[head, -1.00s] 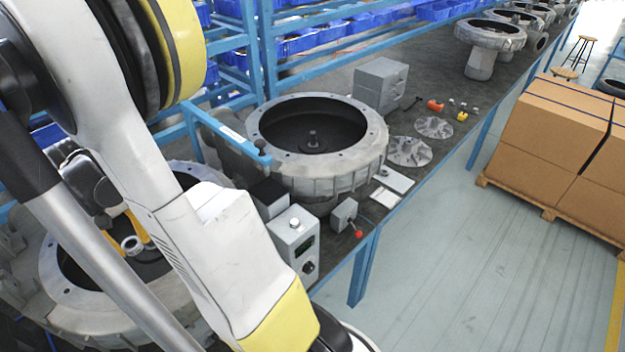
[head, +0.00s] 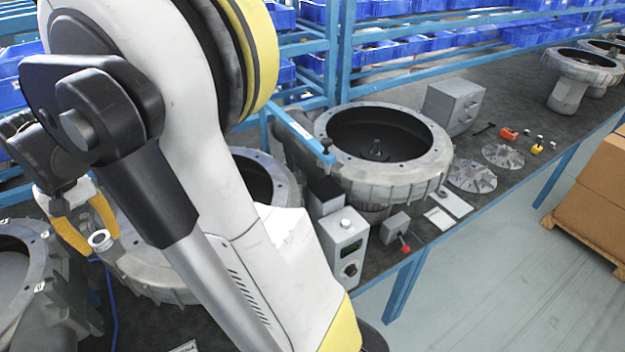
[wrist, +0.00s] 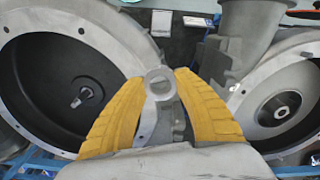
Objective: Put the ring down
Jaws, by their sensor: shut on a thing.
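The ring (wrist: 159,83) is a small pale metal ring with a round hole. In the wrist view it sits between the tips of the two yellow fingers of my gripper (wrist: 160,88). My gripper is shut on it. In the head view the ring (head: 101,240) shows at the tips of the yellow fingers of my gripper (head: 92,236), at the left, in front of a large grey blower housing (head: 157,284). The ring appears held up, clear of any surface.
Open blower housings flank my gripper in the wrist view, a dark-bored one (wrist: 75,88) left and one with a hub (wrist: 275,108) right. Another housing (head: 385,160), a control box (head: 343,250) and impeller discs (head: 472,176) stand on the bench. Blue shelving runs behind.

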